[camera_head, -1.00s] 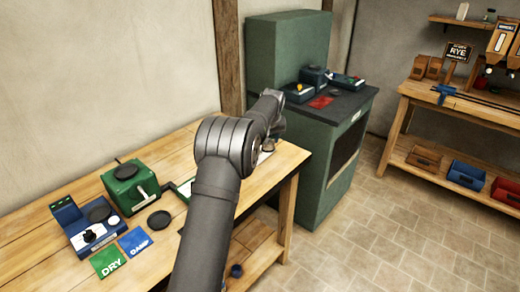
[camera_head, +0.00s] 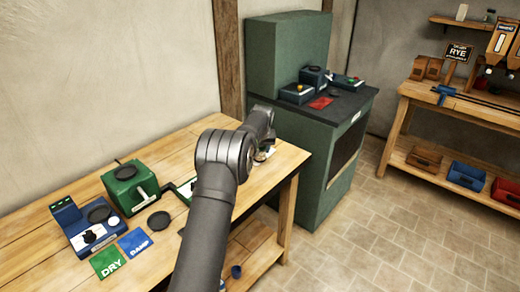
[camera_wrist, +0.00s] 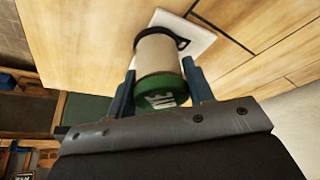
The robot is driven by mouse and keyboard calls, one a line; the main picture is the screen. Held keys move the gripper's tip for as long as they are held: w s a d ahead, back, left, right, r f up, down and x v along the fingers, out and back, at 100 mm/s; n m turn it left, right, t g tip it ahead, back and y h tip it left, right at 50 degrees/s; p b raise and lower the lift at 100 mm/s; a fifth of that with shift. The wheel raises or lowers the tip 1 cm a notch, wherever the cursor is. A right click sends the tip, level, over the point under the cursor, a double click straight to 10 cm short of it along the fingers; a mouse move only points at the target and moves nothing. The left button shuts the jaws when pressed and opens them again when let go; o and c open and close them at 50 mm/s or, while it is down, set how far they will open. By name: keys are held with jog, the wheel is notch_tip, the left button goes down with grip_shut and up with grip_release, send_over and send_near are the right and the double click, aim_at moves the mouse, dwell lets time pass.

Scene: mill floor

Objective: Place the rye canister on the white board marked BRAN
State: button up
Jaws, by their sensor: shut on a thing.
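In the wrist view a pale canister (camera_wrist: 158,53) with a green end (camera_wrist: 163,93) bearing a white mark is between the two blue fingers of my gripper (camera_wrist: 159,67), which is shut on it. A black ring or band shows at its far end. Behind that end lies a white board (camera_wrist: 203,40) on the wooden table; no word on it is readable. Whether the canister touches the board I cannot tell. In the head view my arm hides most of the gripper, canister and board.
The wooden table (camera_head: 30,245) also holds a green device (camera_head: 125,195), a blue scale-like device (camera_head: 82,238), a green DRY card (camera_head: 108,262) and a blue DAMP card (camera_head: 135,242). A green cabinet (camera_head: 288,60) stands just beyond the table's right end.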

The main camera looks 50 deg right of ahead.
jog(key=o, duration=1.1)
jog(key=v, duration=1.2)
jog(key=x, duration=1.1)
jog(key=shift+w+d+f, duration=0.1)
jog(key=shift+w+f, duration=0.05)
jog(key=shift+f, duration=0.2)
jog(key=shift+d+r, duration=0.1)
jog(key=shift+r, duration=1.15)
